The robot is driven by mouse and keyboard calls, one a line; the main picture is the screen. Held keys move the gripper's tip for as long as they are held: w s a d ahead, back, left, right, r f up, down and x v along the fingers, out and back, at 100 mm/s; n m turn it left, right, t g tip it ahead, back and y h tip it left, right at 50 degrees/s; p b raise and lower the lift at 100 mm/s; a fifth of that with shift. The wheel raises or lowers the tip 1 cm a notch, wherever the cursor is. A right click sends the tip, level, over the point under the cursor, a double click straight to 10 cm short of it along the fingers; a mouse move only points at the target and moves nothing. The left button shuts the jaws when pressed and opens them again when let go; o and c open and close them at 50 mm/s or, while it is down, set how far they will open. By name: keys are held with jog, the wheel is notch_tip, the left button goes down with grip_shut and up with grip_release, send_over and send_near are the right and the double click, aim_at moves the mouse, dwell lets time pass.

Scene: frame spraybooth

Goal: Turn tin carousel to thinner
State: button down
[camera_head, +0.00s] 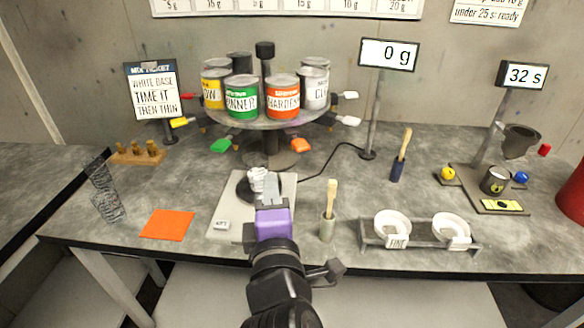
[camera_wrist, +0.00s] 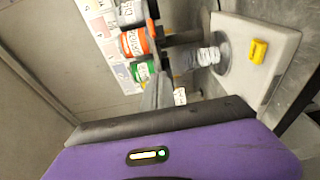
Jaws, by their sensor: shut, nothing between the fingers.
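The tin carousel (camera_head: 262,122) stands at the back centre. It bears several tins: a yellow tin (camera_head: 212,92), a green tin (camera_head: 242,101) reading "…INNER" at the front, an orange tin (camera_head: 283,100) reading "HARDENE…" beside it, and a pale tin (camera_head: 314,86) at right. Coloured tabs stick out below the rim, including a green tab (camera_head: 221,146) and an orange tab (camera_head: 301,146). My gripper (camera_head: 270,184) is shut and empty over the scale, in front of the carousel and apart from it. The wrist view shows its fingers (camera_wrist: 160,92) and the green tin (camera_wrist: 144,70).
A scale (camera_head: 285,190) reading 0 g holds white ribbed cups (camera_head: 258,179) close behind my gripper. A brush pot (camera_head: 327,228) stands right of it, with a filter stand (camera_head: 420,243) farther right. An orange sheet (camera_head: 167,224) and clear cups (camera_head: 105,195) are at left.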

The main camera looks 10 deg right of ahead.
jog(key=w+d+p, duration=0.1)
jog(key=w+d, duration=0.4)
jog(key=w, duration=0.5)
jog(key=shift+p, duration=0.3)
